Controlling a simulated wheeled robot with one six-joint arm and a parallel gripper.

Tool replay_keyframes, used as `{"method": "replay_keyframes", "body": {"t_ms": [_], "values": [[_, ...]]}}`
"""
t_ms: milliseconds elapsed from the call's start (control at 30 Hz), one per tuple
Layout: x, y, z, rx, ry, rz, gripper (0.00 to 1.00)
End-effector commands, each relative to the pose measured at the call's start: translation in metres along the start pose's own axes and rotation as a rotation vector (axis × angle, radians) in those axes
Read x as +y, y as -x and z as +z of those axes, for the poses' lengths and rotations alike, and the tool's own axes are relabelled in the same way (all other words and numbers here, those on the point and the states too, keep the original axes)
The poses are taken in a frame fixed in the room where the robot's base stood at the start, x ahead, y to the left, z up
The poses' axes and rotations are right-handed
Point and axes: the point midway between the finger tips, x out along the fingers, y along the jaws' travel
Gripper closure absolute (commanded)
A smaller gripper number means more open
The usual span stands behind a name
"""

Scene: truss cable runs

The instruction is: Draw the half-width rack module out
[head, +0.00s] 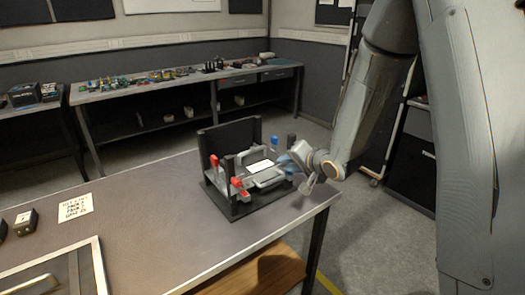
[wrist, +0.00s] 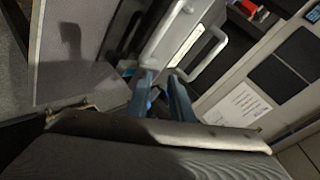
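A black rack frame (head: 231,137) stands on the near table, with red latch parts on its left and blue ones on its right. A light grey module (head: 268,179) with a white label and a bar handle sits in it. My gripper (head: 291,161) is at the right side of the frame, close to the module. In the wrist view my gripper (wrist: 160,82) shows two blue fingers with a gap between them. A grey bar handle (wrist: 212,62) lies just beyond the right fingertip. I cannot tell whether they touch. Nothing is seen held between the fingers.
A paper note (head: 75,208), a small dark block (head: 26,222) and a framed panel with a handle (head: 97,272) lie on the table's left. The middle of the tabletop is clear. The table's right edge is close to the rack. A cluttered bench (head: 180,84) stands behind.

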Motion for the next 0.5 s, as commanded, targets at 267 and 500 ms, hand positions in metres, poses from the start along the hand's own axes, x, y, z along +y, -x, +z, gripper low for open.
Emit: {"method": "replay_keyframes", "body": {"t_ms": [267, 500], "values": [[-0.054, -0.022, 0.028, -0.148, -0.300, -0.325, 0.80], [-0.069, -0.023, 0.041, -0.236, -0.419, -0.422, 0.80]]}}
